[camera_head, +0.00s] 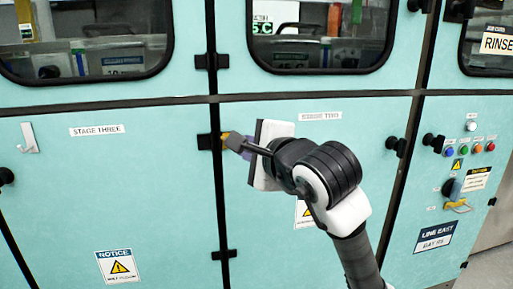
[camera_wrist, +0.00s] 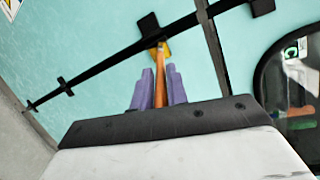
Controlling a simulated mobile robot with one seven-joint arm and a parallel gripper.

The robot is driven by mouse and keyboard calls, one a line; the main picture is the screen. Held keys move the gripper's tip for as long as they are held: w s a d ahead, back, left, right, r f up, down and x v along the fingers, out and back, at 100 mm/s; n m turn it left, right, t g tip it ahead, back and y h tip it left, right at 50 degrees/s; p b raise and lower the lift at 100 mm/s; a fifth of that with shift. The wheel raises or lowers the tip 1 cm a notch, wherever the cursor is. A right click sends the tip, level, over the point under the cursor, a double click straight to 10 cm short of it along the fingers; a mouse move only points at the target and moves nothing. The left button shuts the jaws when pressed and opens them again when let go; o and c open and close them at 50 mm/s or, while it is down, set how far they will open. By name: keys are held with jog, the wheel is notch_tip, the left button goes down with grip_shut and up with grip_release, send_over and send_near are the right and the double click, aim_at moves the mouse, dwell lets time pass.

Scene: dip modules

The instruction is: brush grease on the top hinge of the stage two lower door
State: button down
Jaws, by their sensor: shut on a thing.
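The stage two lower door (camera_head: 270,215) is the pale teal panel under the "STAGE TWO" label, and it looks shut. Its black top hinge (camera_head: 207,142) sits on the left seam; it also shows in the wrist view (camera_wrist: 149,26). My gripper (camera_head: 240,144) has purple fingers and is shut on a brush. The brush's orange handle (camera_wrist: 160,85) stands between the fingers in the wrist view. Its yellow end (camera_wrist: 164,49) overlaps the hinge's near edge there; I cannot tell whether it touches. No grease is clearly visible.
A lower black hinge (camera_head: 223,255) is further down the same seam. The stage three door (camera_head: 100,190), with a hook (camera_head: 28,138), is at left. A control panel (camera_head: 460,165) with buttons and a protruding handle is at right. Windowed upper doors are above.

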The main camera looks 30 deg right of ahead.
jog(key=shift+w+a, duration=0.2)
jog(key=shift+a, duration=0.6)
jog(key=s+a+b, duration=0.1)
jog(key=s, duration=0.5)
jog(key=shift+a, duration=0.35)
jog(key=s, duration=0.2)
jog(key=shift+s+a+b, duration=0.3)
jog(key=shift+s+a, duration=0.05)
jog(key=shift+a, duration=0.05)
jog(key=shift+w, duration=0.1)
dwell(0.3)
